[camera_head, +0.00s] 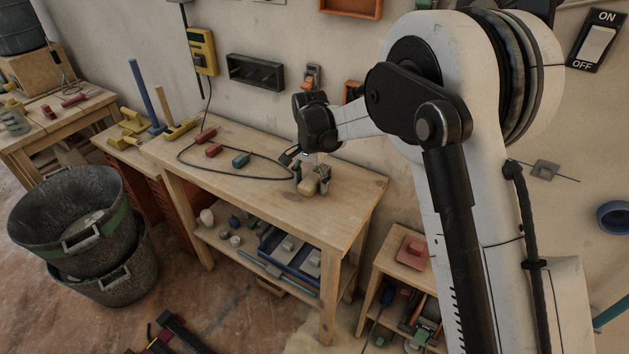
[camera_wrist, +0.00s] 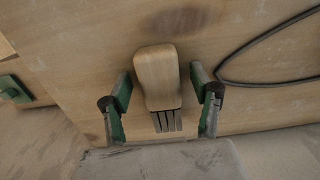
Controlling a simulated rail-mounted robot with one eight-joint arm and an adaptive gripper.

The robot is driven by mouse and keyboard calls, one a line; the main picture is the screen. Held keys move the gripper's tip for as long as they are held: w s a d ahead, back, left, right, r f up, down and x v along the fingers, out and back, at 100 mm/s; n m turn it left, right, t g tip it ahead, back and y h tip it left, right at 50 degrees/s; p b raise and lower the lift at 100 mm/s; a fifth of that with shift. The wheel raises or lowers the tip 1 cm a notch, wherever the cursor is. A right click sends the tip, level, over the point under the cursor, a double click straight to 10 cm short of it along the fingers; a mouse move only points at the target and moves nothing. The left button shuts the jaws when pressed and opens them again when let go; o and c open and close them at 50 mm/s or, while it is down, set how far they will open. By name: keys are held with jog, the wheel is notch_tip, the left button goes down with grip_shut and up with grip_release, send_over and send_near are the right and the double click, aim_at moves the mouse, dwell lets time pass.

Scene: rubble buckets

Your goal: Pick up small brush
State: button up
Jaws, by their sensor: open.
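The small brush (camera_wrist: 158,79) has a pale wooden body and dark bristles, and lies on the workbench. In the wrist view it sits between the two green and grey fingers of my gripper (camera_wrist: 160,103), with a gap on each side. In the head view, my gripper (camera_head: 312,180) points down over the right part of the bench, around the brush (camera_head: 309,187), which is partly hidden by the fingers. My gripper is open. I cannot tell its exact height above the bench top.
The wooden workbench (camera_head: 345,203) carries a black cable (camera_head: 262,177) beside my gripper, plus red and teal plugs (camera_head: 240,160). Brushes with upright handles (camera_head: 160,95) stand at its left end. Stacked black buckets (camera_head: 75,220) stand on the floor left.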

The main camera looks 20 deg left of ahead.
aim_at(311, 180)
jog(key=shift+c, duration=0.2)
jog(key=c, duration=1.2)
jog(key=shift+r, duration=0.15)
jog(key=shift+r, duration=0.6)
notch_tip(311, 180, up, 3)
jog(key=shift+r, duration=0.1)
jog(key=s+a+r, duration=0.1)
jog(key=s+r, duration=0.1)
jog(key=s, duration=0.1)
jog(key=s+a+r, duration=0.2)
jog(key=s, duration=0.2)
jog(key=s+a+r+p, duration=0.1)
jog(key=s+a+r, duration=0.1)
jog(key=s, duration=0.1)
jog(key=shift+s+a+r, duration=0.15)
jog(key=shift+a+r, duration=0.05)
jog(key=shift+a, duration=0.05)
